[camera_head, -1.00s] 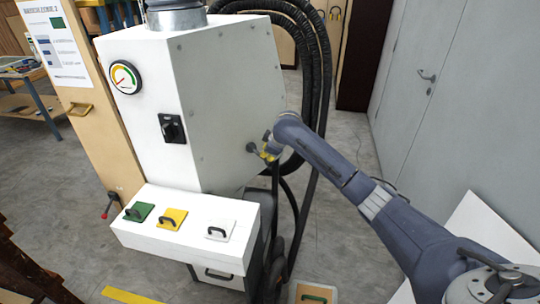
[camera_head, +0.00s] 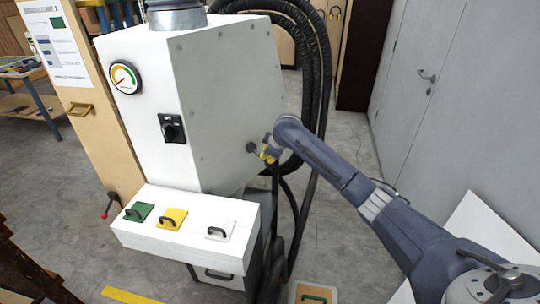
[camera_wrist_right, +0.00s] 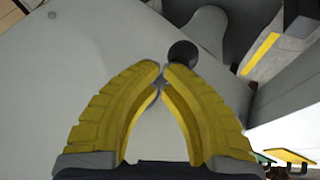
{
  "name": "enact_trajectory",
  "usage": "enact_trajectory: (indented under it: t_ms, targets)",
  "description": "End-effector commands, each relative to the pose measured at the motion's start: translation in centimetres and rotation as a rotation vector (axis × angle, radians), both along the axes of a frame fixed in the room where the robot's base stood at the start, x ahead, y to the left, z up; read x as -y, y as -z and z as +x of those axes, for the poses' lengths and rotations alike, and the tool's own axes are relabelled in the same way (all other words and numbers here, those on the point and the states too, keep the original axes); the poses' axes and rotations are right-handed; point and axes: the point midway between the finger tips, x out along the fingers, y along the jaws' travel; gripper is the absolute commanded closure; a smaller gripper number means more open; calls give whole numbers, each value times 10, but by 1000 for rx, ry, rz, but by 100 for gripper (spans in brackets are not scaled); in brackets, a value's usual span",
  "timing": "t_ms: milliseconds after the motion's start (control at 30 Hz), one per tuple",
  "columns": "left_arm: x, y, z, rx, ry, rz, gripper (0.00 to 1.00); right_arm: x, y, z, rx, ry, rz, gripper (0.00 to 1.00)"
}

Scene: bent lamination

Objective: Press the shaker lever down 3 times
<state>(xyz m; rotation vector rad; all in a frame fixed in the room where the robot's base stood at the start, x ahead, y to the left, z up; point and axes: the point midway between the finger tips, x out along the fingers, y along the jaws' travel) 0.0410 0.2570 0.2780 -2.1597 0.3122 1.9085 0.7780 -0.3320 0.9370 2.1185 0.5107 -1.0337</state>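The shaker lever shows as a dark round knob (camera_head: 251,147) on the right side wall of the white machine. My right gripper (camera_head: 267,153), with yellow fingers, is just to the right of the knob. In the right wrist view the fingertips (camera_wrist_right: 161,72) almost meet, and the dark knob (camera_wrist_right: 183,53) lies just beyond them. A small grey piece, perhaps part of the lever's rod, shows between the tips. I cannot tell whether the fingers touch the lever. My left gripper is not in view.
The white machine (camera_head: 215,90) has a gauge (camera_head: 124,77), a black switch (camera_head: 172,128) and a front shelf (camera_head: 190,248) with green, yellow and white handled plates. Black hoses (camera_head: 318,70) hang behind my right gripper. Grey cabinets (camera_head: 450,100) stand at the right.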

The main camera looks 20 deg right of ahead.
Motion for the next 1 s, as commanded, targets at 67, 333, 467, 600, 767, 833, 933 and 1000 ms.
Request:
enact_trajectory:
  t_ms: [67, 333, 467, 600, 767, 833, 933, 1000]
  targets:
    - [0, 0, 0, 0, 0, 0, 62, 0, 2, -1, -3, 0, -2, 100]
    - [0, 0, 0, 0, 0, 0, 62, 0, 2, -1, -3, 0, -2, 100]
    - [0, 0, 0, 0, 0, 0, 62, 0, 2, -1, -3, 0, -2, 100]
    - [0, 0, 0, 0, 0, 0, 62, 0, 0, 0, -2, 0, -1, 100]
    - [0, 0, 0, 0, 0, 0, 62, 0, -7, 0, -1, -1, -1, 100]
    - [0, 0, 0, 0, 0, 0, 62, 0, -10, 0, -1, -2, 0, 100]
    - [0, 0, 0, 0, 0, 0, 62, -1, -16, 0, -1, -1, 0, 100]
    - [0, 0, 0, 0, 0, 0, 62, -1, -19, 0, 0, -1, -1, 100]
